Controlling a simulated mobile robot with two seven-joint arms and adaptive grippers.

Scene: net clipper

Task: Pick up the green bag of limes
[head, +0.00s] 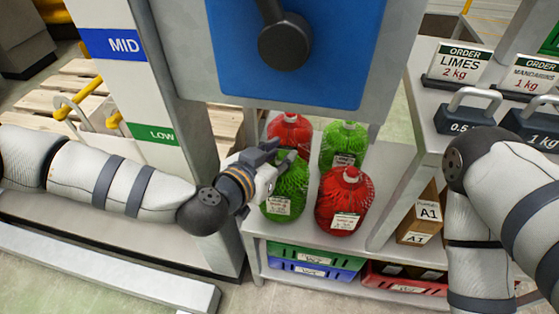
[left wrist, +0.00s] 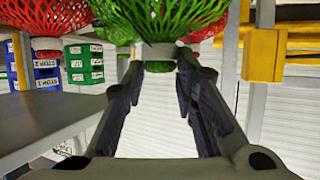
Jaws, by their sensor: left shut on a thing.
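A green net bag of limes (head: 287,190) with a white label is at the front left of a group of net bags on the grey shelf (head: 300,232). My left gripper (head: 275,160) is at its top, shut on the bag's gathered neck. In the left wrist view the neck (left wrist: 158,65) sits between my fingertips (left wrist: 160,52), with the net body (left wrist: 155,20) beyond. I cannot tell whether its base touches the shelf. A second green bag (head: 344,142) stands behind to the right. My right arm is at the right, its gripper out of frame.
Red net bags stand right beside (head: 345,205) and behind (head: 290,128) the held bag. A blue panel with a dark knob (head: 285,42) overhangs the shelf. Green, blue and red crates (head: 310,258) are below. Weights (head: 466,112) and order signs (head: 460,62) stand on the right counter.

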